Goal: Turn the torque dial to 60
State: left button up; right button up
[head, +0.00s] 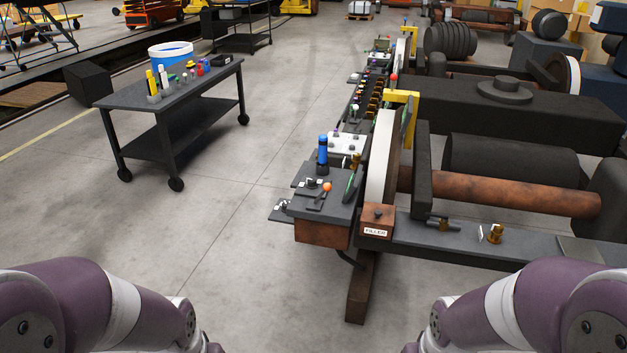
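I cannot make out a torque dial or any number scale at this distance. A dark bench (335,185) beside the wheelset carries small parts. On it stands an upright blue and black cylinder (322,153). A small orange-red knob (327,187) sits near the bench's front end, with small pale fittings (310,183) to its left. My two arms enter at the bottom left and bottom right corners. Both grippers are outside the view.
A railcar wheel (382,155) and rusty axle (500,190) stand to the right. A box marked FILLER (376,232) sits by the wheel. A black cart (125,98) with a blue-white tub (171,54) and bottles stands left. The floor between is clear.

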aim_at(312, 183)
jog(key=i+z, duration=0.1)
jog(key=i, duration=0.95)
jog(key=i+j+z, duration=0.15)
jog(key=i, duration=0.4)
jog(key=i+z, duration=0.1)
jog(key=i, duration=0.4)
jog(key=i+j+z, duration=0.1)
jog(key=i, duration=0.4)
jog(key=j, duration=0.1)
